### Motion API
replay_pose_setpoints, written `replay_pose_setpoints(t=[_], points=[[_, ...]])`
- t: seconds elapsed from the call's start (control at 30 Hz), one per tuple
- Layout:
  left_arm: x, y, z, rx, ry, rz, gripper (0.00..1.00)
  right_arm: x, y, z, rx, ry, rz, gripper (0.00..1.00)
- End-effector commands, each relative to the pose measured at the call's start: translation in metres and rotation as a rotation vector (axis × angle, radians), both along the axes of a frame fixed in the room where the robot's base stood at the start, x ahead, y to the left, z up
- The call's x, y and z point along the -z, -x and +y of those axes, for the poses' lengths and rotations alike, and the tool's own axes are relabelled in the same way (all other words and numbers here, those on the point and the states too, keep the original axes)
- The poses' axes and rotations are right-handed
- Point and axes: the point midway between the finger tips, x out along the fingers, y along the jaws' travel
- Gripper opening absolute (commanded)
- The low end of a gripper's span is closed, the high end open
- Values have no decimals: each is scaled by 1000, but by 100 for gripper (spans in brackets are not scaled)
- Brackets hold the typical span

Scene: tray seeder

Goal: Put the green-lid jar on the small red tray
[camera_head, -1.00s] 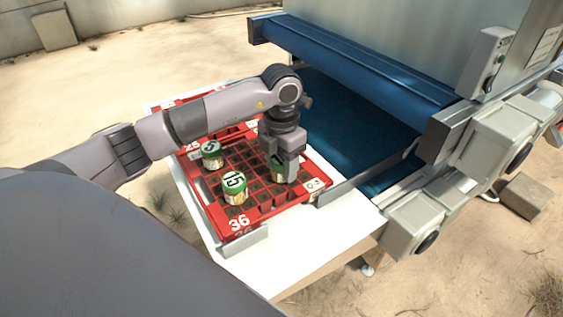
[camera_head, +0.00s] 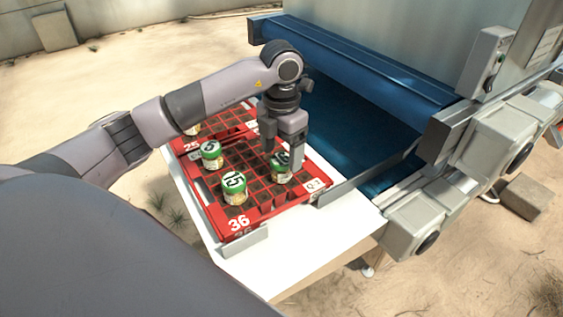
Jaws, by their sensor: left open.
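A red gridded tray marked 36 (camera_head: 247,222) lies on the white table. On it stand green-lid jars numbered 15 (camera_head: 234,190), 5 (camera_head: 211,158) and one that looks like 16 (camera_head: 279,171). A second red tray, marked 25 (camera_head: 192,146), lies behind it, partly hidden by my left arm. Another jar (camera_head: 193,131) shows there under the arm, its lid mostly hidden. My left gripper (camera_head: 284,153) is open, pointing down over the jar that looks like 16; its fingers are beside and above the lid. I cannot tell whether they touch it. My right gripper is not in view.
A blue conveyor bed (camera_head: 340,125) and blue roller housing (camera_head: 360,65) of the machine stand behind the trays. A metal guide rail (camera_head: 355,182) borders the tray's right side. The white table (camera_head: 310,235) is bare in front.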

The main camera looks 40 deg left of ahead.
Motion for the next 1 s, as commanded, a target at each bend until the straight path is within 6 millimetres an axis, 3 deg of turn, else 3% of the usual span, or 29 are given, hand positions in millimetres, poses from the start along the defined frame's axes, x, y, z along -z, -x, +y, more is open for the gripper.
replay_pose_setpoints(t=[0.2,0.4,1.0], points=[[-50,-1,0,0,1,-4,76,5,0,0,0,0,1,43],[-75,0,0,0,-1,-1,76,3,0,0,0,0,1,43],[-81,0,0,0,1,1,76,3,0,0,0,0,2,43]])
